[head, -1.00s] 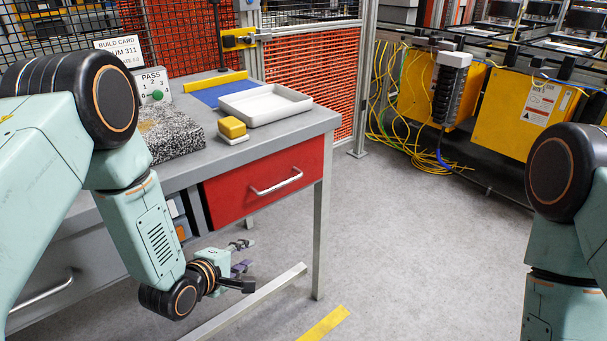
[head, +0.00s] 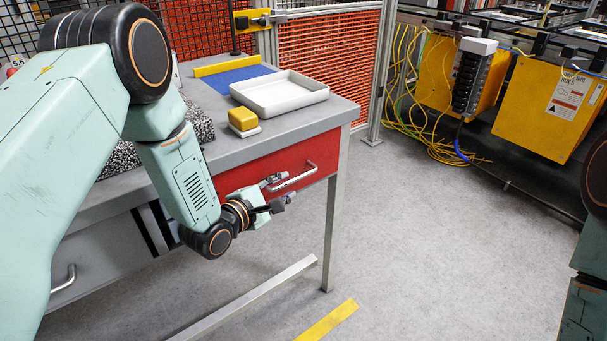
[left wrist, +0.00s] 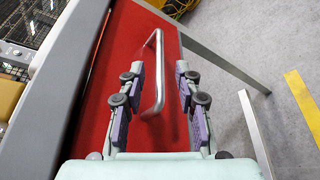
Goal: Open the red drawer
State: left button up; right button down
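The red drawer (head: 262,170) sits under the right end of the grey bench top and looks shut. Its silver bar handle (head: 293,178) shows on its front. My left gripper (head: 281,190) is at the drawer front, by the left part of the handle. In the left wrist view the red drawer front (left wrist: 117,70) fills the middle. The handle (left wrist: 154,75) lies between the two open fingers of my left gripper (left wrist: 158,100), with a gap on each side. My right gripper is out of view; only part of my right arm shows at the right edge.
The grey bench (head: 330,117) carries a white tray (head: 278,93), a yellow block (head: 242,119), a blue mat (head: 235,80) and a speckled slab (head: 198,122). A bench leg (head: 336,230) and low rail (head: 250,298) stand below. The floor to the right is clear.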

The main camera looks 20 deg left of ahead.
aim_at(297, 180)
pick_arm(q)
jog(key=b+x, duration=0.1)
jog(key=x, duration=0.5)
jog(key=shift+b, duration=0.35)
jog(key=shift+x, duration=0.75)
jog(key=shift+w, duration=0.1)
jog(key=shift+r, duration=0.1)
grip_shut()
